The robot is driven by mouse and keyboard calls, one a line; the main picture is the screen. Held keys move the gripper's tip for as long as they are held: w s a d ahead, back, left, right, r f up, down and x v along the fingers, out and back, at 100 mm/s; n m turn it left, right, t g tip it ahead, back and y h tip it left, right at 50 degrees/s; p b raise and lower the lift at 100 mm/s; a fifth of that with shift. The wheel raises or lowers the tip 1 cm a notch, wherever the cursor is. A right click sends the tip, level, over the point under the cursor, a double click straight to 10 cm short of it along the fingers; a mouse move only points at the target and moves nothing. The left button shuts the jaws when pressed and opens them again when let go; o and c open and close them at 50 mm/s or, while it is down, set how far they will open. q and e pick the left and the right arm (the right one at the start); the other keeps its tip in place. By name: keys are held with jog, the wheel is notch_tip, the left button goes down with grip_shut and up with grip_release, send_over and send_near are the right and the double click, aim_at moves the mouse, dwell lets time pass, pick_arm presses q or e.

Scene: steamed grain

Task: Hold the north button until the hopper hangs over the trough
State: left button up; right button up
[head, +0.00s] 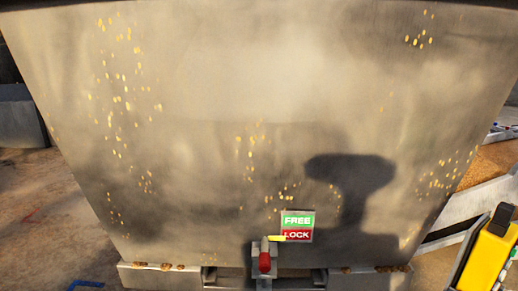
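A large grey metal hopper (240,80) fills most of the head view, with its sloping front face towards me and yellow grains stuck on it. Low on its front is a green and red FREE/LOCK plate (298,227). A red-tipped latch lever (265,262) stands beside the plate, its yellow pointer at the LOCK half. A yellow housing with a black end (488,257) is cut off at the lower right; no button shows on it, so I cannot tell whether it carries the north button. Neither gripper is in view. I cannot make out the trough for certain.
A metal ledge (160,277) with brown clumps runs under the hopper. Brown floor (40,200) with a blue mark (87,285) lies at the left. Pale metal edges (478,200) and a brown surface (492,165) are at the right. A dark shadow falls on the hopper.

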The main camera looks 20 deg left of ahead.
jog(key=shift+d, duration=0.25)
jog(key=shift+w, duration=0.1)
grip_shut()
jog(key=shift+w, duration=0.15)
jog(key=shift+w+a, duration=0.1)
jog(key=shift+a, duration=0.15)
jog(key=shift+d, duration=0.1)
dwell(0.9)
